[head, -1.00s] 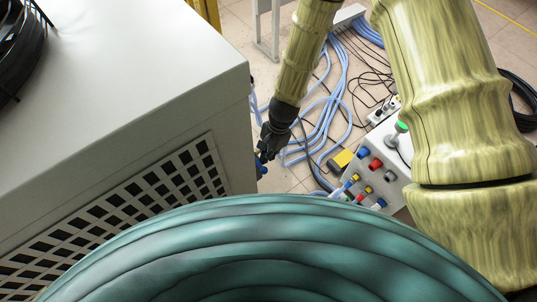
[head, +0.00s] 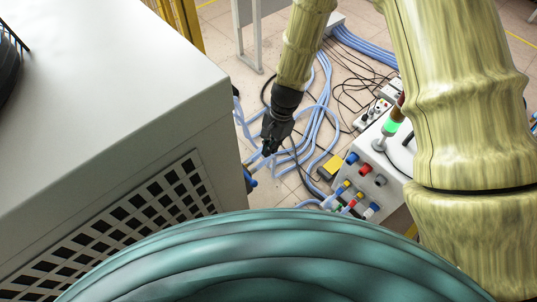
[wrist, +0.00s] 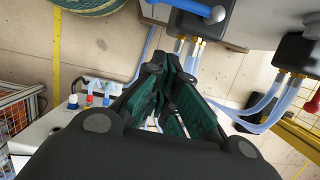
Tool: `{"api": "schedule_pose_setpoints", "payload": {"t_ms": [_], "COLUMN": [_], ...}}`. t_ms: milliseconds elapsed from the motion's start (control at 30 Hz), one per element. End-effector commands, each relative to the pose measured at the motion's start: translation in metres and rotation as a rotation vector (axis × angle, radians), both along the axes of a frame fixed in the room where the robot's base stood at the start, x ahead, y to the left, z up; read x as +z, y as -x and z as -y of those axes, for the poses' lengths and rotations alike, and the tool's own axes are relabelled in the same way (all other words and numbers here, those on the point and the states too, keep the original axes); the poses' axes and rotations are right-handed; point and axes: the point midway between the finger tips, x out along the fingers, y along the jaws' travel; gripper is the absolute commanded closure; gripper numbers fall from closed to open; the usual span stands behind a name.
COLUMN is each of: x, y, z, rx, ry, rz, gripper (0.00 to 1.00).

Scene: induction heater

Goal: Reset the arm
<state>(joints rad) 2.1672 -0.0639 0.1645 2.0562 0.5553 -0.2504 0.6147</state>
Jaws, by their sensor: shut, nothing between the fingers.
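My gripper (head: 270,148) is black and hangs at the end of my pale yellow-green arm, in the middle of the head view. It points down beside the right side of the large grey cabinet, apart from it and above the blue hoses. Its fingers are shut and empty. In the wrist view my gripper (wrist: 165,92) shows dark green finger pads close together, with nothing between them. Behind the fingers are hoses and tiled floor.
The grey cabinet (head: 110,110) with a slotted grille fills the left. A control box (head: 385,155) with a green lamp and coloured connectors stands at right. Blue hoses (head: 325,125) and black cables (head: 355,65) lie on the floor. A blue handle (wrist: 190,8) is at the wrist view's top.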

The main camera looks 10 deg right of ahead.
Motion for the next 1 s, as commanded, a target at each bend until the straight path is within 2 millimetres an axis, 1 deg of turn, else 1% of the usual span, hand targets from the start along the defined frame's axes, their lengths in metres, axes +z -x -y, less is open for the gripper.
{"api": "schedule_pose_setpoints", "payload": {"t_ms": [100,300,533,633,667,767,867,900,967,1000], "x": [0.012,0.022,0.024,0.02,0.017,-0.003,-0.033,-0.046,-0.064,-0.074], "y": [-0.002,-0.003,-0.003,0.0,0.002,0.019,0.047,0.061,0.082,0.096], "z": [0.002,0.004,0.005,0.007,0.01,0.026,0.051,0.062,0.078,0.088], "rx": [0.001,0.0,0.0,0.008,0.016,0.067,0.167,0.216,0.292,0.345], "ry": [0.0,-0.001,0.0,0.005,0.009,0.036,0.079,0.095,0.118,0.13], "rz": [0.002,-0.001,-0.001,0.0,0.002,0.012,0.032,0.043,0.058,0.07], "gripper": [1.0,1.0,1.0,1.0,1.0,1.0,1.0,1.0,1.0,1.0]}}
